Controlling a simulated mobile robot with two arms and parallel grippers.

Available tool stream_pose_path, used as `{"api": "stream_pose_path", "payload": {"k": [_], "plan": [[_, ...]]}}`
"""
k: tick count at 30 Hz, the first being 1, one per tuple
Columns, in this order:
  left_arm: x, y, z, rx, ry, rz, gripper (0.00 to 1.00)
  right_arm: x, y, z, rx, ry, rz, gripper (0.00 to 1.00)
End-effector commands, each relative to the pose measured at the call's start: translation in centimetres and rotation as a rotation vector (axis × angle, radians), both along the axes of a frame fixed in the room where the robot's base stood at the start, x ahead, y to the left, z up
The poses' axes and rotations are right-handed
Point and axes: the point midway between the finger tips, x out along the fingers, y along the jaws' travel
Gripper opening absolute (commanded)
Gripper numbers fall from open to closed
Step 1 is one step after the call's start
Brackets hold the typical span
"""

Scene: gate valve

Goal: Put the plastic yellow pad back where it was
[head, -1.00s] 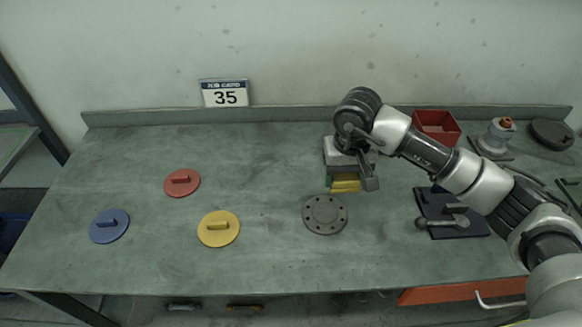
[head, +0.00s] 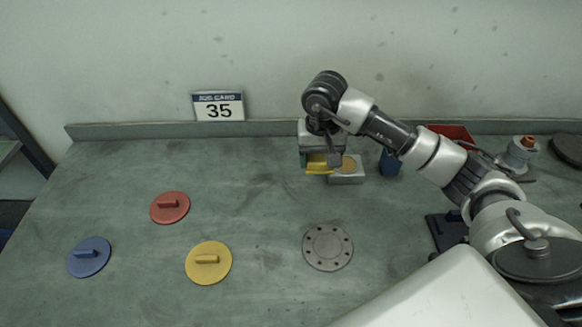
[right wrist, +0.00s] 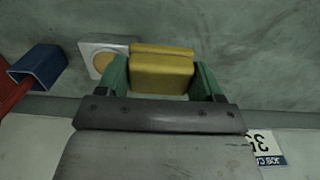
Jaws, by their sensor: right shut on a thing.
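The yellow pad (head: 319,163) is a small yellow block. It also shows in the right wrist view (right wrist: 162,72), gripped between two green fingers. My right gripper (head: 318,160) is shut on it, over the back middle of the table. A grey metal block with a tan round top (head: 346,172) stands just right of the pad; it also shows in the right wrist view (right wrist: 100,58). The exact height of the pad above the table is hard to tell. My left gripper is not in view.
Red (head: 170,207), blue (head: 89,257) and yellow (head: 208,263) discs with handles lie at left. A grey round flange (head: 327,247) lies in front. A blue container (head: 390,162) and a red bin (head: 455,134) are to the right. The back left table is clear.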

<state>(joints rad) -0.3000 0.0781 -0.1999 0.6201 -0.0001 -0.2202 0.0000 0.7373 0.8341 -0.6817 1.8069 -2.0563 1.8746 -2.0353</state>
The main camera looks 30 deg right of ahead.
Motion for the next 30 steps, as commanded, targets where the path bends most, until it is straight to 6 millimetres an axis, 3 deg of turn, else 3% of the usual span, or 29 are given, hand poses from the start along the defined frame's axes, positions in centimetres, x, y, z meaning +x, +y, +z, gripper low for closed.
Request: {"api": "stream_pose_path", "payload": {"k": [4,10,14,22,30], "plan": [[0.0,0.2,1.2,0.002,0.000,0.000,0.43,3.0,2.0,-1.7,0.006,0.003,0.000,0.45],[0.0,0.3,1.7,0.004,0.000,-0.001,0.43,5.3,3.2,-3.5,0.002,0.000,0.000,0.45],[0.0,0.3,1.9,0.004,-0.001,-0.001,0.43,5.6,3.4,-4.1,0.000,0.001,0.000,0.45],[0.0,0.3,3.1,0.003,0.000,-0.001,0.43,5.6,3.4,-7.6,0.001,0.002,0.000,0.45],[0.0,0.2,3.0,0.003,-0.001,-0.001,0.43,5.6,3.3,-7.9,0.000,-0.001,0.001,0.45]]}}
